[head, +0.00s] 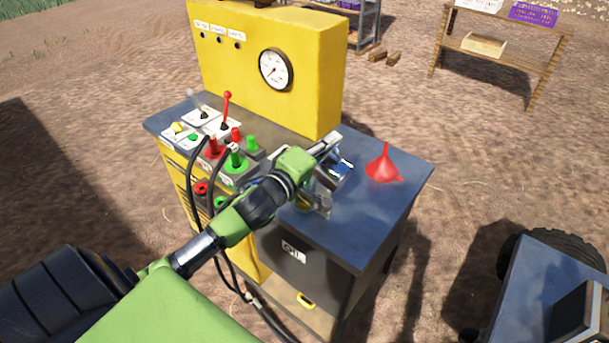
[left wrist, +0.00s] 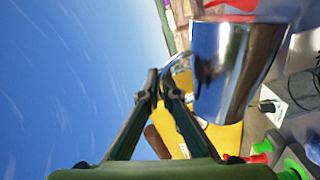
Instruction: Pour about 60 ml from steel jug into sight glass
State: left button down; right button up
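The steel jug (head: 341,168) is shiny and hangs at my left gripper (head: 324,152) over the dark blue cabinet top. In the left wrist view the jug (left wrist: 235,70) fills the upper right, with its curved handle at the fingertips. My left gripper (left wrist: 158,80) has its fingers brought together on that handle. The jug looks tipped well over, though its mouth and contents are not clear. A grey fitting with a yellowish round part (head: 305,204) stands below the gripper, partly hidden by it; it may be the sight glass. My right gripper is out of view.
A red funnel (head: 384,166) stands on the cabinet top (head: 385,220), right of the jug. A yellow panel (head: 305,65) with a gauge rises behind. Levers and red and green couplings (head: 236,160) crowd the left side. The front right of the top is clear.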

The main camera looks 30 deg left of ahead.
aim_at(344, 165)
pick_arm(q)
jog(key=shift+a+f+n+p, duration=0.15)
jog(key=shift+a+n+p, duration=0.2)
jog(key=shift+a+n, duration=0.3)
dwell(1.1)
jog(key=shift+d+m, duration=0.25)
jog(key=shift+d, duration=0.1)
jog(key=shift+d+r+m, duration=0.3)
jog(key=shift+d+m, duration=0.25)
jog(key=shift+d, duration=0.05)
jog(key=shift+d+r+m, duration=0.25)
jog(key=shift+d+m, duration=0.3)
jog(key=shift+d+f+b, duration=0.1)
jog(key=shift+b, duration=0.2)
jog(key=shift+d+m+p, duration=0.4)
jog(key=shift+d+m, duration=0.05)
jog(key=shift+m, duration=0.25)
jog(key=shift+s+d+m, duration=0.1)
jog(key=shift+d+m, duration=0.55)
jog(key=shift+m, duration=0.45)
jog(key=shift+p, duration=0.3)
